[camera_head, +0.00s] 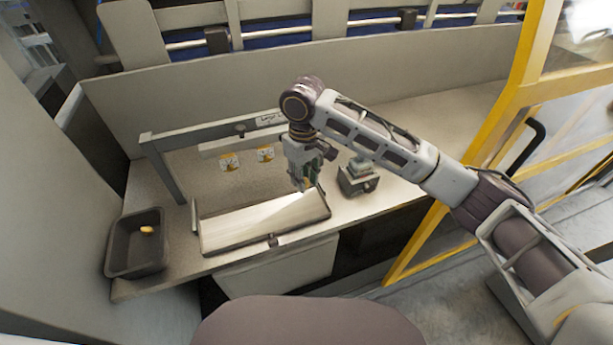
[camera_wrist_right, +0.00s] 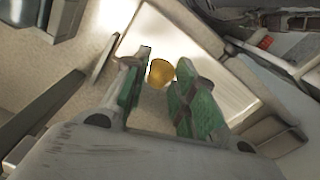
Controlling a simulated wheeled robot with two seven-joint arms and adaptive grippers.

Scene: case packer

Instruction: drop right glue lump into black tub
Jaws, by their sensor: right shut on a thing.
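My right gripper (camera_head: 307,184) is over the right end of the pale tilted plate (camera_head: 262,222), fingers pointing down. In the right wrist view it (camera_wrist_right: 158,88) is shut on an amber glue lump (camera_wrist_right: 161,72), which sits between the green finger pads near their tips. The head view does not show this lump clearly. The black tub (camera_head: 133,258) stands at the left end of the bench, well away from the gripper. Another orange lump (camera_head: 147,229) lies inside it. My left gripper is not in view.
A grey frame (camera_head: 165,174) with a crossbar stands behind the plate. A small dark device (camera_head: 358,182) is just right of the gripper. A yellow guard post (camera_head: 495,125) is at the right.

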